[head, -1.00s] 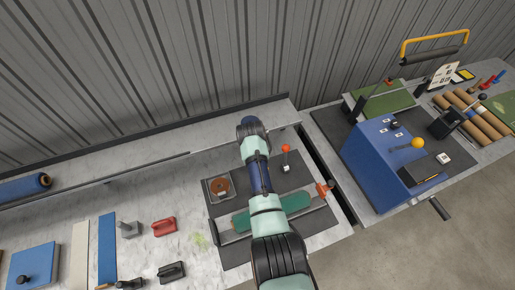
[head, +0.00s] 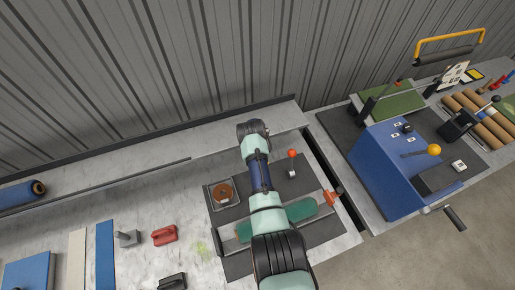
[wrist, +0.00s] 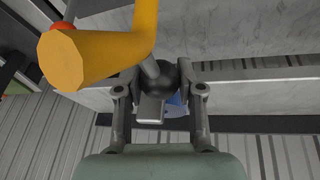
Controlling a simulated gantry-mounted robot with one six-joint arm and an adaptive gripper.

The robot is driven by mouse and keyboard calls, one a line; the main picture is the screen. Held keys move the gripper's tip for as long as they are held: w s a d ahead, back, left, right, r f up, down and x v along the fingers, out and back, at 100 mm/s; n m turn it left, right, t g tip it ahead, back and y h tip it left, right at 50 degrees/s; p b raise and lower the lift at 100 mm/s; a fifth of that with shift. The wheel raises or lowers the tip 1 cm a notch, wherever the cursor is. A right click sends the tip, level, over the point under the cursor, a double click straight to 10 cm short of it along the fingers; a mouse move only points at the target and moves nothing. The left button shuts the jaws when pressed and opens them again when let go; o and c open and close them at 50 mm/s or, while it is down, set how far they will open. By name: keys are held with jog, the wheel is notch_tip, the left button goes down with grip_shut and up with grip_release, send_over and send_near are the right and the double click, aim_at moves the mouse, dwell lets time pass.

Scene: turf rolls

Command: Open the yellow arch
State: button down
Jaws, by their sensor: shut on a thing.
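A yellow arch (head: 449,41) stands at the top right of the head view, over a dark roller. In the wrist view a thick yellow bar (wrist: 95,57) with a bend crosses the upper left, close to the camera. I cannot tell whether it belongs to that arch. My gripper (wrist: 160,88) is shut on a dark round knob (wrist: 184,78) that shows between its fingers, partly behind the bar and a grey block. In the head view my arm hides the fingertips and the knob.
An orange-red knob (head: 292,153) stands right of my arm on a dark mat. A green roll (head: 301,209) lies partly under my arm. A blue machine (head: 383,175) with a yellow ball lever (head: 433,149) stands on the right bench. The corrugated wall (head: 180,60) runs behind the benches.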

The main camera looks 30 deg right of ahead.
jog(key=c, duration=0.7)
grip_release()
jog(key=shift+a, duration=0.1)
jog(key=v, duration=1.2)
